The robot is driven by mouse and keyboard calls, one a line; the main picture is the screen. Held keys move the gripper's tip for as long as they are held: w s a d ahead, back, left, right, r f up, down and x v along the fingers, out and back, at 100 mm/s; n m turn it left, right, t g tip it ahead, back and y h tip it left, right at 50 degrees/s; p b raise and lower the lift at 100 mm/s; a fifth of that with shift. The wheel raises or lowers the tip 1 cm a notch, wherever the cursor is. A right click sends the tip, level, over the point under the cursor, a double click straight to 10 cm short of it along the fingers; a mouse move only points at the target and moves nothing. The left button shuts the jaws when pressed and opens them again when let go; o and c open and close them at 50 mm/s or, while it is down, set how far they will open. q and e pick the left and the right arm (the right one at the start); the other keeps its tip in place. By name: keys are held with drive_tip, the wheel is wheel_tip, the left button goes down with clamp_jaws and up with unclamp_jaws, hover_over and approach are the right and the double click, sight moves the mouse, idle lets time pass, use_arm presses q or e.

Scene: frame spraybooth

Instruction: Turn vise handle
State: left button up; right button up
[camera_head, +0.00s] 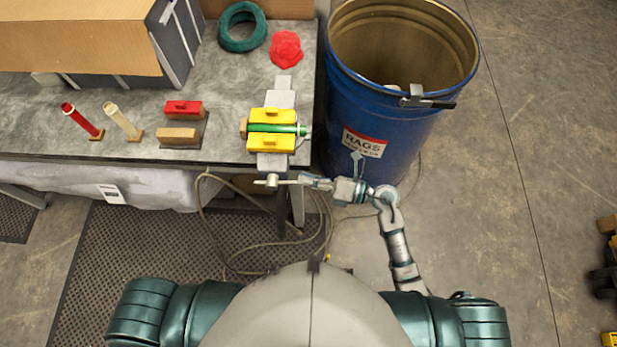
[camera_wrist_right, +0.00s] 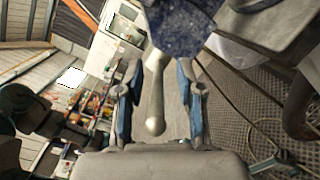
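The vise (camera_head: 272,161) is mounted at the table's front right edge. Its yellow jaw pads have a green cylinder between them. The vise handle (camera_head: 271,181), a pale metal bar with rounded ends, sits in front of the table edge below the vise. My right gripper (camera_head: 303,181) reaches toward the handle from the right. In the right wrist view the handle (camera_wrist_right: 155,95) stands between the two blue-lined fingers of my right gripper (camera_wrist_right: 160,90), with a visible gap on both sides. The fingers are open. My left gripper is not in view.
A blue rag barrel (camera_head: 370,115) stands right of the table, close to my right arm. The tabletop (camera_head: 225,85) carries a red rag (camera_head: 285,49), a green tape roll (camera_head: 243,27), brushes and wooden-handled tools. A hose (camera_head: 240,265) lies loose on the floor mat.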

drive_tip(key=shift+a, duration=0.1)
clamp_jaws()
idle(0.4)
drive_tip(key=shift+r, duration=0.1)
idle(0.3)
drive_tip(key=shift+p, duration=0.3)
